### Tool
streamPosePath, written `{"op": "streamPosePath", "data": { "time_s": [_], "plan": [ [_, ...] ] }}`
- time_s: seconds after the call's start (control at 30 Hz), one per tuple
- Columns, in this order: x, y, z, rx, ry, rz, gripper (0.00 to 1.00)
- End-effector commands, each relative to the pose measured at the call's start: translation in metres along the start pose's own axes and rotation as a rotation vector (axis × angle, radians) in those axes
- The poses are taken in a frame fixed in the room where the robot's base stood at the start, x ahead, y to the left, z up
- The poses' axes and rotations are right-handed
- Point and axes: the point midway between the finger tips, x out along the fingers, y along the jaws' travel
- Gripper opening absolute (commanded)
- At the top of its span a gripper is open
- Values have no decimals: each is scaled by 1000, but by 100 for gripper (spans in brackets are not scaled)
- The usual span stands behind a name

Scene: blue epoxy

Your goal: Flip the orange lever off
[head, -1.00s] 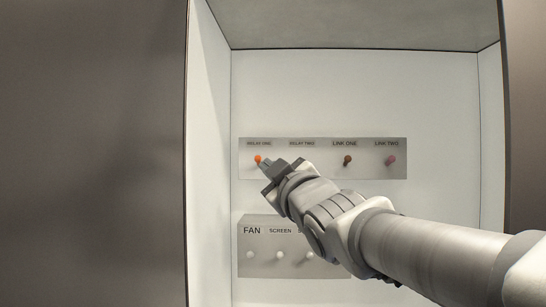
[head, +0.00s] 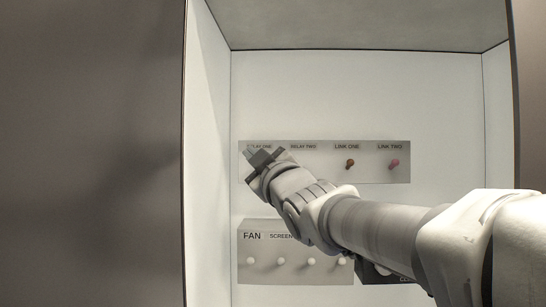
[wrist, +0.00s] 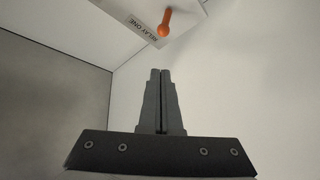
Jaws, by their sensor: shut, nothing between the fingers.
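The orange lever (wrist: 165,22) shows in the wrist view at the top, on the white panel beside the RELAY ONE label (wrist: 140,38). Its rounded end leans toward the label side. In the head view the lever is hidden behind my gripper (head: 249,153), which is over the left end of the upper panel, at about label height. In the wrist view my gripper (wrist: 160,72) is shut and empty, its fingertips together. The tips are apart from the lever in the picture, below it and on the label side.
The upper panel (head: 320,170) also carries a brown lever (head: 350,163) at LINK ONE and a pink lever (head: 394,163) at LINK TWO. A lower panel (head: 290,292) has several white levers under FAN and SCREEN. The cabinet's left wall (head: 212,150) stands close to my gripper.

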Motion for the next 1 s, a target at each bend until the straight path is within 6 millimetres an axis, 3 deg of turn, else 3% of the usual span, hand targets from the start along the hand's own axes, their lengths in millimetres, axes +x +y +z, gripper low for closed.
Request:
{"op": "streamPosePath", "data": {
  "time_s": [0.4, 0.7, 1.0],
  "plan": [
    [72, 1, 0, 2, -1, -1, 0],
    [46, 0, 28, 0, -2, 1, 0],
    [42, 0, 31, 0, 0, 1, 0]
  ]
}}
